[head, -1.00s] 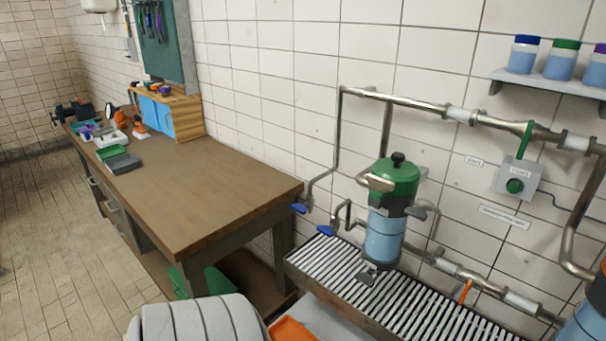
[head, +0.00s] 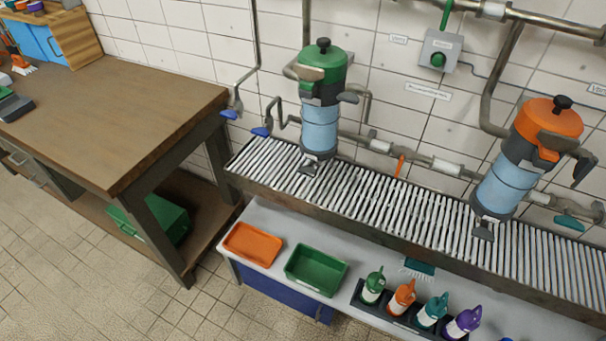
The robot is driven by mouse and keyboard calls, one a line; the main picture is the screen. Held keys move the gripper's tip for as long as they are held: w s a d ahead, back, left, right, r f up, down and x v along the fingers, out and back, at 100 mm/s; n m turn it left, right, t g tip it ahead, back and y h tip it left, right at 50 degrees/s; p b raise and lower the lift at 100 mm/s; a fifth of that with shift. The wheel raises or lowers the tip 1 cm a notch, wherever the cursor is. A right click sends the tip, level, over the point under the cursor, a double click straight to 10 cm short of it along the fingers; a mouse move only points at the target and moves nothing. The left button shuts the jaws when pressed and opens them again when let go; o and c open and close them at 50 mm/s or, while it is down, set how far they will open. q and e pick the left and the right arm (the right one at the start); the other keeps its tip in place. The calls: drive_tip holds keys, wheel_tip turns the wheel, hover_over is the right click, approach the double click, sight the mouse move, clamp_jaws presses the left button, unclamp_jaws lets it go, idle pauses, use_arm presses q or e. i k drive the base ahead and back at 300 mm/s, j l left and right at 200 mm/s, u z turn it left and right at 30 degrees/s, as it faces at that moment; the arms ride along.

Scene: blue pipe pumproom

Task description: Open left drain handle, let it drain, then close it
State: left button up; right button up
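The left vessel (head: 319,130) has a green lid and a light blue body, and stands upright over the slatted grate. Two blue handles, one upper (head: 228,114) and one lower (head: 261,131), sit on pipes left of this vessel. An orange handle (head: 400,165) is on the low pipe to its right. I cannot tell from labels which one is the left drain handle. Neither of my grippers is in view.
An orange-lidded vessel (head: 502,185) stands at the right. Below the slatted grate (head: 400,208) is a shelf with an orange tray (head: 252,244), a green tray (head: 316,271) and several bottles. A wooden workbench (head: 110,115) stands left. A green-buttoned box (head: 439,52) is on the wall.

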sight(308, 170)
drive_tip(key=j+u, duration=0.2)
drive_tip(key=j, duration=1.55)
